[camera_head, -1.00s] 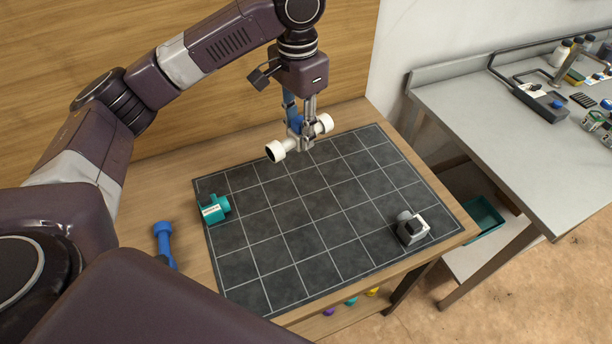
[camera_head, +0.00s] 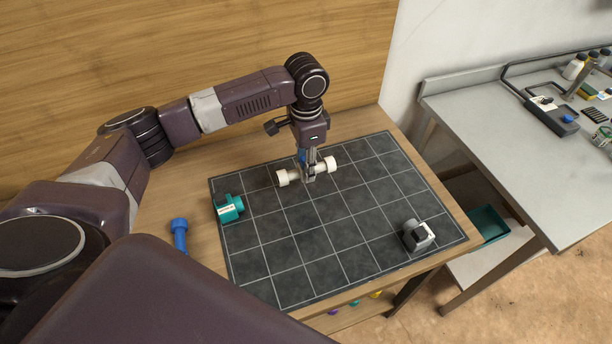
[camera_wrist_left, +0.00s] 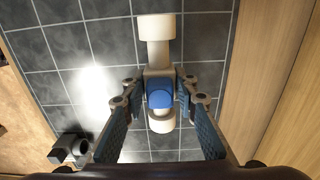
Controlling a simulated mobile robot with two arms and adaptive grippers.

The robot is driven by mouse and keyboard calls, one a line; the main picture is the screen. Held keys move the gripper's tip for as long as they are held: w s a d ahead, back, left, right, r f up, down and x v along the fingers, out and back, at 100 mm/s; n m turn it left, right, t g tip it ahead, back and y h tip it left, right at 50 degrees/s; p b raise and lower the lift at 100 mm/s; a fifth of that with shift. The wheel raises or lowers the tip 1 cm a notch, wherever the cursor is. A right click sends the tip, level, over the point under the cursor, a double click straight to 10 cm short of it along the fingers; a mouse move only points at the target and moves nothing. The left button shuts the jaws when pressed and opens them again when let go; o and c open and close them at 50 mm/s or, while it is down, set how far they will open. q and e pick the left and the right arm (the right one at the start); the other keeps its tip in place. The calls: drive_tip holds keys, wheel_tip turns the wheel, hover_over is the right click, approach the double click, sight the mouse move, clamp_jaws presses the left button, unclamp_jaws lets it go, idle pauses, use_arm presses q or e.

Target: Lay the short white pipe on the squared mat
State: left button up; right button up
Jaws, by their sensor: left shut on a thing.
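The short white pipe (camera_head: 284,178) has thick white ends and a slimmer middle. My left gripper (camera_head: 309,173) is shut on its middle, fingers pointing down. The pipe lies level over the back part of the dark squared mat (camera_head: 310,250); whether it touches the mat I cannot tell. In the left wrist view the pipe (camera_wrist_left: 157,27) runs up the picture between the blue-padded fingers of the left gripper (camera_wrist_left: 160,86). A round blue part shows over its middle there. My right gripper is not in view.
A teal fitting (camera_head: 228,208) sits at the mat's left edge. A grey-white block-like part (camera_head: 418,237) sits near its right corner. A blue piece (camera_head: 180,236) is on the wood left of the mat. The mat's middle is clear. A grey bench (camera_head: 520,160) stands at right.

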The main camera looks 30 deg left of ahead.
use_arm(q)
wheel_tip(320, 180, down, 5)
drive_tip(key=shift+r+p, duration=0.1)
drive_tip(key=shift+p, duration=0.25)
drive_tip(key=shift+w+f, duration=0.1)
drive_tip(key=shift+f, duration=0.1)
drive_tip(key=shift+f, duration=0.15)
drive_tip(key=o, duration=1.2)
wheel_tip(320, 180, up, 12)
drive_tip(key=b, duration=0.2)
drive_tip(key=shift+f+b, duration=0.25)
drive_tip(key=shift+b, duration=0.05)
drive_tip(key=shift+r, duration=0.4)
